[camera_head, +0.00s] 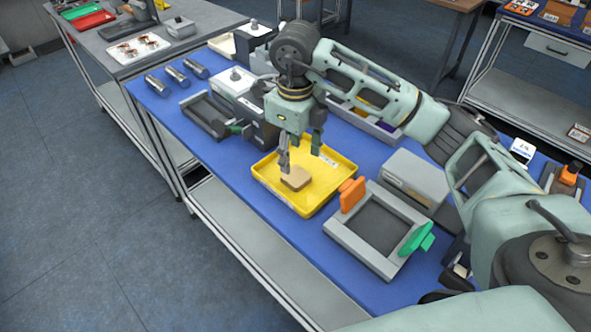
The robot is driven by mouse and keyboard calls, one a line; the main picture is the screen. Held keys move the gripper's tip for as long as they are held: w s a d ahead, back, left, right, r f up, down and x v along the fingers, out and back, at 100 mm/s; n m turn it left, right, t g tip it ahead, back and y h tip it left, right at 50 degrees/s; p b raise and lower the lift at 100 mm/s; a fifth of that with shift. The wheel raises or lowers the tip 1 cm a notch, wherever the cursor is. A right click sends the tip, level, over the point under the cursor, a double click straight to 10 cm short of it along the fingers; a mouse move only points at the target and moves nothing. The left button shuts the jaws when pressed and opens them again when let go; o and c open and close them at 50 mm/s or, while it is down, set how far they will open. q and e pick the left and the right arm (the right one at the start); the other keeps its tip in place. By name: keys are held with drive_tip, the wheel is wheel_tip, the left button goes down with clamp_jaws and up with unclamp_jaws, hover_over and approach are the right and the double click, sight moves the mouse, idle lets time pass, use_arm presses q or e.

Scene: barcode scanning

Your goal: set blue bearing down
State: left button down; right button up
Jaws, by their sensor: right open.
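My right gripper (301,162) hangs over the yellow tray (328,196), with its fingers spread apart and pointing down. Nothing shows between the fingers. A tan block with rounded corners (296,178) lies in the tray, just below the nearer finger; I cannot tell whether they touch. I make out no blue bearing in this view; the gripper and arm hide part of the tray and the table behind. My left gripper is not in view.
On the blue table (240,181), a grey frame fixture (347,236) with orange and green handles stands right of the tray. A grey box (415,181) is behind it. Several metal cylinders (158,85) lie at the far left. A black fixture (207,114) stands nearby.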

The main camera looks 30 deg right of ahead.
wheel_tip(320, 180, up, 5)
drive_tip(key=shift+r, duration=0.1)
idle(0.6)
